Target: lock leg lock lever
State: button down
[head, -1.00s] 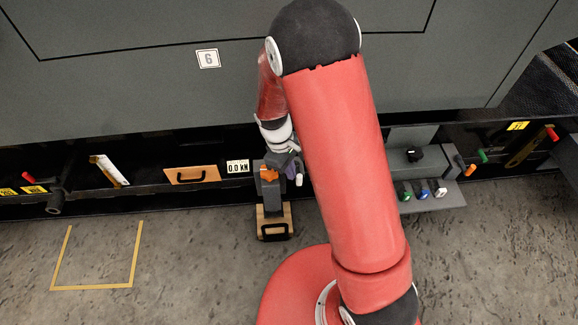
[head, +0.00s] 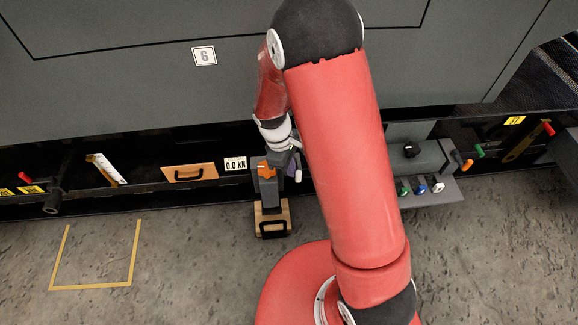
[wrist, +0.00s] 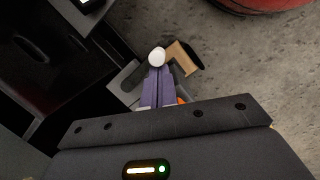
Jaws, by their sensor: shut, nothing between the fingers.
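A grey leg (head: 267,188) stands in front of the dark rail, with an orange part (head: 264,169) near its top that looks like the lock lever. My gripper (head: 294,170) is just right of the leg's top, partly hidden by my red arm. In the wrist view its purple fingers (wrist: 158,86) are together with nothing between them. A white round knob (wrist: 157,56) shows at the fingertips; I cannot tell whether they touch it. A sliver of orange (wrist: 182,100) shows right beside the fingers, mostly hidden by the gripper body.
The leg is above a wooden block (head: 284,213) with a black handle. A 0.0 kN display (head: 235,164) and a wooden drawer front (head: 190,173) are left of the leg. Taped floor at left is clear.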

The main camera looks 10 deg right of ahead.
jog(key=d+n, duration=0.1)
jog(key=n, duration=0.2)
jog(key=shift+s+d+t, duration=0.2)
jog(key=shift+d+t, duration=0.2)
jog(key=w+d+n+t+p, duration=0.2)
jog(key=d+n, duration=0.3)
jog(key=n, duration=0.8)
jog(key=shift+w+d+n+t+y+p, duration=0.2)
jog(key=shift+w+n+t+y+p, duration=0.2)
jog(key=shift+w+p, duration=0.25)
jog(key=shift+w, duration=0.1)
